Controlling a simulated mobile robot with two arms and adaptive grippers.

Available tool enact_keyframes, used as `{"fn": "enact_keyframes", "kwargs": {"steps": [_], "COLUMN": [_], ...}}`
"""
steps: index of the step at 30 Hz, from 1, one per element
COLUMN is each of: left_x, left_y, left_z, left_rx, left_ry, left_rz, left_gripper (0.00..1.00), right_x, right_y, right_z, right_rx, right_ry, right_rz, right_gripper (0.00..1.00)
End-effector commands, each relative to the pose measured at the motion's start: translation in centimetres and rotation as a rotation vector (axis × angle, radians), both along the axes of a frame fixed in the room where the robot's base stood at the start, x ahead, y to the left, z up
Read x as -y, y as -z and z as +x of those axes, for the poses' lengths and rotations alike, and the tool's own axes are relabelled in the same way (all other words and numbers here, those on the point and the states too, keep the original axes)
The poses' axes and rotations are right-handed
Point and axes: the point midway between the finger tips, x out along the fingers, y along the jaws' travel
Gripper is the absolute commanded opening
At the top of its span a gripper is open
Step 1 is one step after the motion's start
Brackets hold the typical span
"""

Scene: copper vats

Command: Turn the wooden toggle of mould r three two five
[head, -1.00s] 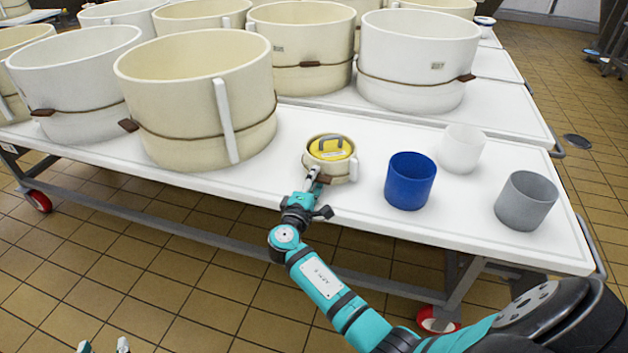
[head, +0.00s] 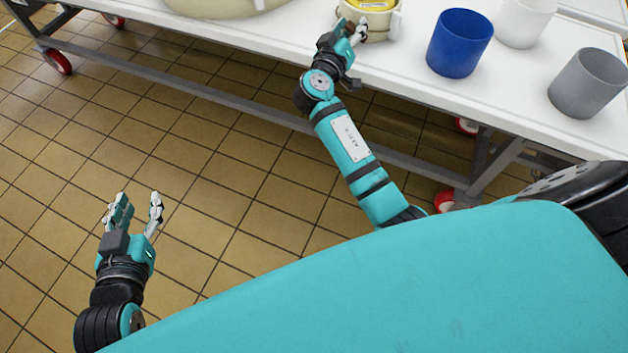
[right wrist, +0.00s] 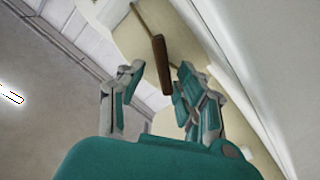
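A small cream mould (head: 386,26) with a yellow piece (head: 374,4) in its top stands near the front edge of the white table, cut off by the top of the head view. My right gripper (head: 357,33) is against its near side. In the right wrist view a brown wooden toggle (right wrist: 161,75) on a cord lies between the spread fingers of my right gripper (right wrist: 153,88); I cannot tell whether they touch it. The gripper hides the toggle in the head view. No mould number is readable. My left gripper (head: 136,208) is open and empty above the floor.
A blue cup (head: 459,43), a white cup (head: 525,18) and a grey cup (head: 588,84) stand right of the small mould. A large cream mould (head: 225,8) is to its left. The table top (head: 420,75) between is bare.

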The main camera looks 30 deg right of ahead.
Motion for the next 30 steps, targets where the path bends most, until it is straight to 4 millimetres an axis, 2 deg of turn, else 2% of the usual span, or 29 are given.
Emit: {"fn": "enact_keyframes", "kwargs": {"steps": [1, 3, 10, 12, 30], "left_x": [0.0, 0.0, 0.0, 0.0, 0.0], "left_y": [1.0, 1.6, 3.0, 2.1, 0.6], "left_z": [0.0, 0.0, 0.0, 0.0, 0.0], "left_rx": [0.000, 0.000, 0.001, 0.001, 0.000], "left_ry": [0.000, 0.000, 0.000, 0.000, 0.000], "left_rz": [0.000, 0.000, 0.000, 0.000, 0.000], "left_gripper": [0.40, 0.40, 0.40, 0.40, 0.40], "right_x": [0.1, 0.3, 0.4, -1.1, -10.1], "right_y": [0.3, 0.2, 0.0, -0.3, -0.2], "right_z": [-0.1, -0.2, -0.8, -1.8, -9.7], "right_rx": [0.066, 0.161, 0.438, 0.426, 0.421], "right_ry": [0.001, 0.000, -0.001, -0.002, 0.001], "right_rz": [0.053, 0.132, 0.374, 0.372, 0.366], "right_gripper": [0.35, 0.35, 0.35, 0.35, 0.35]}}
